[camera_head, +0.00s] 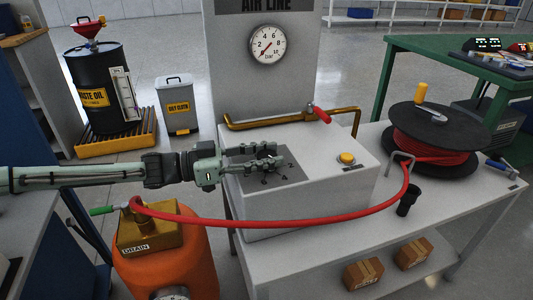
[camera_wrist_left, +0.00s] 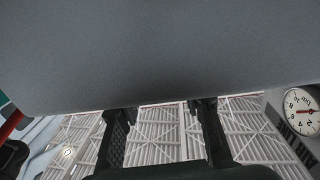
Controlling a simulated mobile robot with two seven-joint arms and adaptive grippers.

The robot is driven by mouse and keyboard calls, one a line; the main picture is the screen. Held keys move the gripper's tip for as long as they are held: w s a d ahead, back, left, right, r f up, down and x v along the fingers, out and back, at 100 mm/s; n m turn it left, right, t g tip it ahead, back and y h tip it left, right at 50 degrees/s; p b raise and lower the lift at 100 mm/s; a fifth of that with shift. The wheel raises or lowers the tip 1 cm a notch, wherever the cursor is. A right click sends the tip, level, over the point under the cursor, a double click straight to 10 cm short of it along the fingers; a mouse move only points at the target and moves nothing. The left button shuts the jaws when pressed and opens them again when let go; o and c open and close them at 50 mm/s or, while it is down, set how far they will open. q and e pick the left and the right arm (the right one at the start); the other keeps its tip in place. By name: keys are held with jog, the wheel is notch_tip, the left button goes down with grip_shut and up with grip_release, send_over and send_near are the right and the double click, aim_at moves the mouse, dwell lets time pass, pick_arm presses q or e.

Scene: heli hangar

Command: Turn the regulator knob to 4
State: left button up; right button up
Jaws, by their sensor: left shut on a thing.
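My left gripper (camera_head: 277,156) reaches in from the left over the dark dial plate (camera_head: 291,174) on top of the white regulator box (camera_head: 335,160). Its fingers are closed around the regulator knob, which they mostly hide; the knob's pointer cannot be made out. A few white marks show on the plate, too small to read surely. The round pressure gauge (camera_head: 268,45) on the panel above has a red needle pointing to the lower left, near the low end. It also shows in the left wrist view (camera_wrist_left: 302,110). My right gripper is not in view.
A brass pipe with a red-handled valve (camera_head: 320,115) runs behind the box. A red hose (camera_head: 290,222) sags in front, from an orange tank (camera_head: 170,265) toward the hose reel (camera_head: 430,140). The bench (camera_head: 450,215) is partly clear.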

pick_arm(q)
jog(key=shift+r, duration=0.1)
jog(key=o, duration=1.2)
jog(key=v, duration=1.2)
